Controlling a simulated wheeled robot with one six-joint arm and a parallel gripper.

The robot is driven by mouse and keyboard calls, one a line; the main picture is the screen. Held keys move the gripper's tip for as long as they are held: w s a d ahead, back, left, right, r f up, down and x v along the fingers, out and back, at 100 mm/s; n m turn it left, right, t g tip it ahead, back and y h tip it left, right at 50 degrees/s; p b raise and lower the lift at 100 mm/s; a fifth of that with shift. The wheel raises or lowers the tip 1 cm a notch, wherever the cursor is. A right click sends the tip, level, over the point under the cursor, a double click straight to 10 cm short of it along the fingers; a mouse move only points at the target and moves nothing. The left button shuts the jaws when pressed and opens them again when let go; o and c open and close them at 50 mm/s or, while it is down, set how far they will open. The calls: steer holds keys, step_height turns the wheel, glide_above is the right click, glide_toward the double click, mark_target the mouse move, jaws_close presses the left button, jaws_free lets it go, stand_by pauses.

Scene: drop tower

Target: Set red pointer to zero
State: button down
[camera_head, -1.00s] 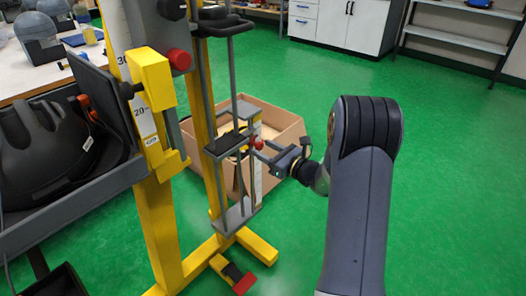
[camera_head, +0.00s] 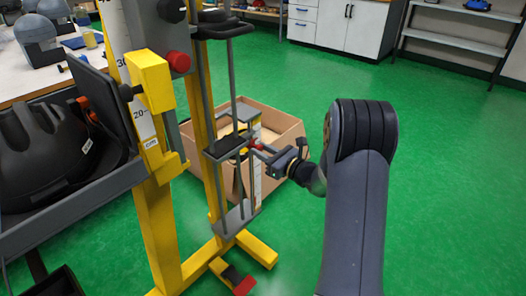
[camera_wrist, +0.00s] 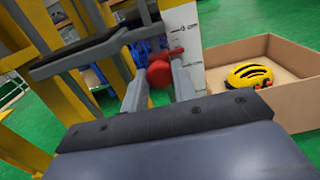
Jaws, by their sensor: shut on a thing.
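The red pointer shows as a round red knob (camera_wrist: 160,73) with a thin red arm (camera_wrist: 176,51) reaching over a white scale strip (camera_wrist: 182,28) in the wrist view. My gripper (camera_wrist: 158,78) is shut on the red knob, one finger on each side of it. In the head view the red pointer (camera_head: 256,144) sits at the tip of my gripper (camera_head: 262,149), beside the white scale (camera_head: 257,175) on the yellow drop tower (camera_head: 202,110). The scale's figures are too small to read, so I cannot tell where zero is.
A cardboard box (camera_head: 287,140) stands behind the tower, with a yellow helmet (camera_wrist: 249,76) in it. A grey rod frame (camera_head: 236,216) is close to my gripper. A tray with a black helmet (camera_head: 50,155) is at left. Green floor at right is clear.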

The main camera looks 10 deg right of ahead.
steer(key=shift+r+p, duration=0.8)
steer(key=shift+r, duration=0.6)
steer(key=c, duration=1.1)
jaws_free()
steer(key=shift+c, duration=0.2)
steer(key=shift+f, duration=0.1)
